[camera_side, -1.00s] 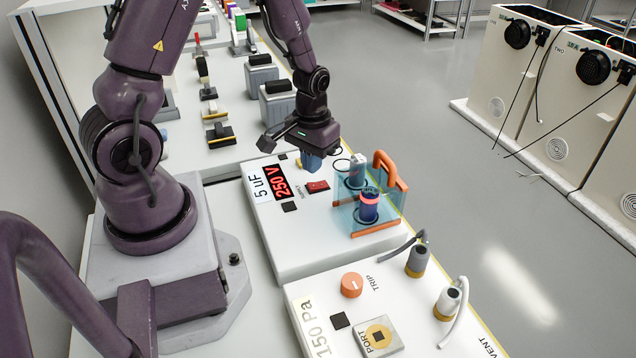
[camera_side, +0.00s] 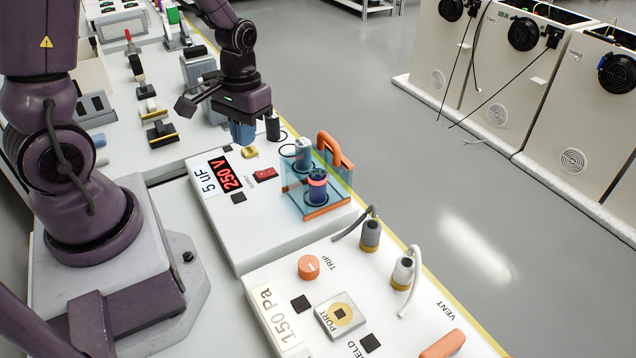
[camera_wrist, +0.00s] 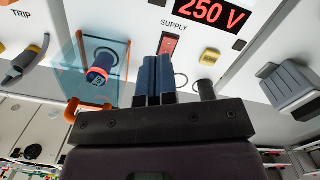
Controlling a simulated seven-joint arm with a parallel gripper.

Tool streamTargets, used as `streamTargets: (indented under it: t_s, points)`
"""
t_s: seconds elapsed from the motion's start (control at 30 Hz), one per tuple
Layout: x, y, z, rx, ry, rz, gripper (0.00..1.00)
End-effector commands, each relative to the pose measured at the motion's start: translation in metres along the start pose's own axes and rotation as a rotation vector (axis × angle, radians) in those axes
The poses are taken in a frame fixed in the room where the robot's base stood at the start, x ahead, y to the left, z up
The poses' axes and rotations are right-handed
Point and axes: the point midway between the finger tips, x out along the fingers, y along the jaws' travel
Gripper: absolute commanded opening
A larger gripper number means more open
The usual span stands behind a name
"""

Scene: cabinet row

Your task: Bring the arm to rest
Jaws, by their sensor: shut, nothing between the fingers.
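My gripper (camera_side: 243,133) hangs fingers-down above the far end of the white supply panel (camera_side: 225,205). Its blue fingers are together with nothing between them. In the wrist view the shut fingers (camera_wrist: 153,80) point toward the panel, in front of the red supply switch (camera_wrist: 168,46). The fingers look apart from the panel, though the exact gap is hard to tell. The panel's red display (camera_side: 227,175) reads 250 V, beside a 5 uF label.
A clear blue guard with an orange handle (camera_side: 335,150) stands around a dark blue cylinder (camera_side: 317,188) on the panel. A yellow block (camera_side: 249,152) and a black post (camera_side: 272,127) are near my gripper. An orange knob (camera_side: 309,267) sits on the nearer panel.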

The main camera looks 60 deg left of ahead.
Motion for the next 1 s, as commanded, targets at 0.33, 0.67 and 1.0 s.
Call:
streamTargets:
  t_s: [0.33,0.67,1.0]
  points:
    - [-0.109,0.038,0.058,0.237,0.219,0.018,0.00]
    - [-0.171,0.057,0.108,0.402,0.498,0.069,0.00]
    - [-0.183,0.062,0.116,0.438,0.565,0.091,0.00]
